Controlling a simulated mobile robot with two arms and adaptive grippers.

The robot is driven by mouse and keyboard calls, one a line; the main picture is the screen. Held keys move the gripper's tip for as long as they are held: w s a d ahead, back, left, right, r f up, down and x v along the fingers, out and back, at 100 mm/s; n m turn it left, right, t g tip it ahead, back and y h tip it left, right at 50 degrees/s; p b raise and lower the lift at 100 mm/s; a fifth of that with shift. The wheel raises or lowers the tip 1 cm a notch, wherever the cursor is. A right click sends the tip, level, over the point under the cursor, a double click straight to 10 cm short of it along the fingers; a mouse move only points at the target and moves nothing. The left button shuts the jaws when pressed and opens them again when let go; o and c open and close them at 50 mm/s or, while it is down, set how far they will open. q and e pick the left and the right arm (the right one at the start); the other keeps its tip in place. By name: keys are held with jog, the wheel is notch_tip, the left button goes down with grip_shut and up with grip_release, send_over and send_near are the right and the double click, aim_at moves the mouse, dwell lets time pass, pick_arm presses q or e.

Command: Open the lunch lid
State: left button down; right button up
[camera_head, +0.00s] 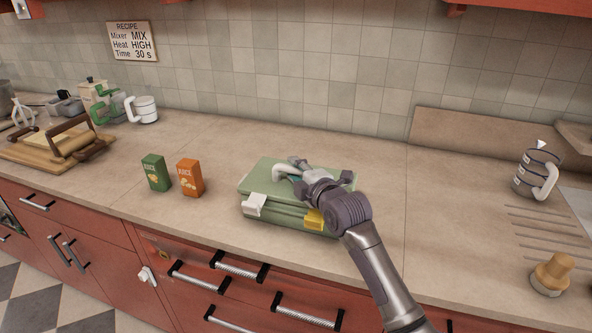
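The green lunch box (268,212) sits on the counter near its front edge, right of the middle, and its lid (262,178) lies flat and looks closed. A white latch (254,205) and a yellow latch (314,220) show on its front side. A pale handle (284,172) shows on top, partly covered. My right gripper (299,173) is over the top of the lid, by the handle. Its wrist hides the lid's right part, and I cannot tell whether the fingers are open or touching. My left gripper is not in view.
A green juice box (156,172) and an orange juice box (190,177) stand left of the lunch box. A wooden board (45,150), a white mug (145,109) and a mixer are further left. The counter behind is clear.

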grip_shut()
jog(key=shift+r, duration=0.1)
